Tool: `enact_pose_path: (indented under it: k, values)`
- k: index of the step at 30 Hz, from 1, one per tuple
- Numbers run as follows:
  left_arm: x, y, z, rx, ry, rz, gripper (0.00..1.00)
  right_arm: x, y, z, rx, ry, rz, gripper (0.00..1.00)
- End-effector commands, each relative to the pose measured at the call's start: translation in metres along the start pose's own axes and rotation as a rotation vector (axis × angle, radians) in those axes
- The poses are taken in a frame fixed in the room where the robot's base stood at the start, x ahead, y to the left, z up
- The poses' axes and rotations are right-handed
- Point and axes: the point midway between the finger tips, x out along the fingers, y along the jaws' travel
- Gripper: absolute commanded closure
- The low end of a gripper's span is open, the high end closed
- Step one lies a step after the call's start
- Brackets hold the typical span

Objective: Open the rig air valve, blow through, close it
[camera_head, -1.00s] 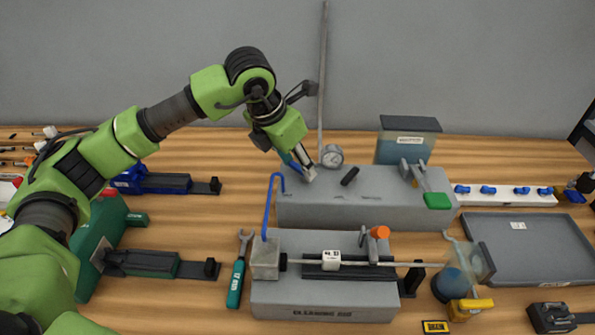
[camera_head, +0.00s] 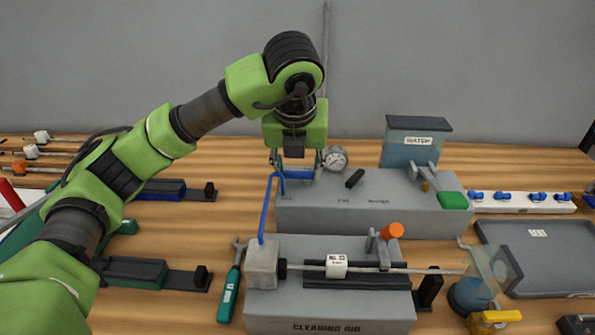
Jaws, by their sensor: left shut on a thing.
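My left gripper (camera_head: 297,168) points down at the back left of the grey rear box (camera_head: 335,208). It is shut on a blue lever (camera_head: 293,181), which looks like the air valve's handle; the fingers and wrist hide much of it and its mount. A round pressure gauge (camera_head: 335,158) stands just right of the gripper. A blue bent tube (camera_head: 266,212) runs from near the lever down to the block on the cleaning rig (camera_head: 330,310). A rod with a white tag (camera_head: 336,267) lies along the rig. My right gripper is out of view.
A black knob (camera_head: 355,178), a green lever (camera_head: 454,201) and a water tank (camera_head: 413,151) are on or behind the rear box. An orange knob (camera_head: 392,231) rises from the rig.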

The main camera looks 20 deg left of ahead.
Motion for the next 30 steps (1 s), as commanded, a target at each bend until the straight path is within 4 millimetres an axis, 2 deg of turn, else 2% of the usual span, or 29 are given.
enact_pose_path:
  k: [17,18,20,30]
  values:
    - [-0.0012,-0.0003,0.0005,-0.034,-0.002,0.011,0.79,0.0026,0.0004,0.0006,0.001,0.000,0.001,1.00]
    - [-0.0011,-0.0003,0.0005,-0.034,-0.002,0.011,0.52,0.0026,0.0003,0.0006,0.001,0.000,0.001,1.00]
    - [-0.0011,-0.0003,0.0004,-0.034,-0.001,0.011,0.40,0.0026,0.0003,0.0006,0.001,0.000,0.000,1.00]
    - [-0.0015,-0.0004,-0.0001,-0.031,0.000,0.012,0.40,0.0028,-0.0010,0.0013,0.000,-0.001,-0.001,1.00]
